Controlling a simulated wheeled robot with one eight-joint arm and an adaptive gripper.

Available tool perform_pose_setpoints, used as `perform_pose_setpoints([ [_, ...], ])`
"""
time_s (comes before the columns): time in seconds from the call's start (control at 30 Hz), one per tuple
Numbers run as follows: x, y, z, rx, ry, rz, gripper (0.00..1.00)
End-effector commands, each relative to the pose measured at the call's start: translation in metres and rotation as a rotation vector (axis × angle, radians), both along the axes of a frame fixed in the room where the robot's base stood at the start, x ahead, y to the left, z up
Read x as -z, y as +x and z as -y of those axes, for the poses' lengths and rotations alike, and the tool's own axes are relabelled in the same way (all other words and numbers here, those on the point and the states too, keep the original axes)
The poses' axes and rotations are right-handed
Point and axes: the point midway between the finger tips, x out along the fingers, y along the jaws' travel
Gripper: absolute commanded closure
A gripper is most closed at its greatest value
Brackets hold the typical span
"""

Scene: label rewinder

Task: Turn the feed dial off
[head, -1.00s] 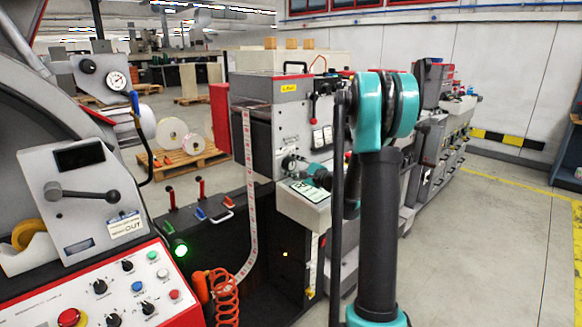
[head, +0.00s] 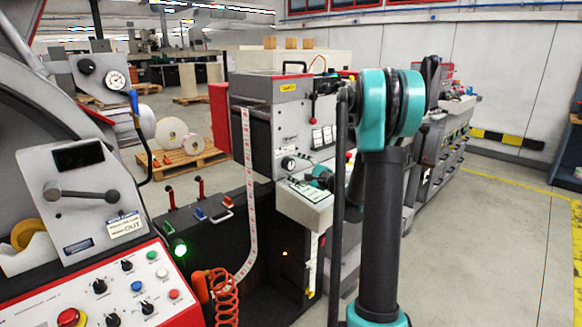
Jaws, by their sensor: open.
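A round black dial (head: 288,163) with a pale surround is on the grey front panel of the centre machine. It is small in the head view; I cannot read its label or setting, or confirm it as the feed dial. My gripper (head: 306,181) is small and dark, in front of this panel, just right of and below the dial. It looks open and empty, apart from the dial as far as I can tell. My own arm hides part of the panel to the right.
A control panel (head: 60,299) with several black knobs and coloured buttons is at lower left. A grey ledge (head: 304,207) juts out below the machine's dial. A printed label strip (head: 249,180) runs down left of it. An orange coiled hose (head: 224,295) hangs in front. Floor is clear at right.

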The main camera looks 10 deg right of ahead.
Motion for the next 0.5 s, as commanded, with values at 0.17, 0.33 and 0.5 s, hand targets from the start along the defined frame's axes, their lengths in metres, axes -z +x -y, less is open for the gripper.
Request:
perform_pose_setpoints([
  [0.17,0.000,-0.031,0.024,0.004,0.000,0.000,0.35],
  [0.33,0.000,-0.056,0.042,0.004,0.000,0.000,0.35],
  [0.5,0.000,-0.072,0.053,0.001,0.000,0.000,0.35],
])
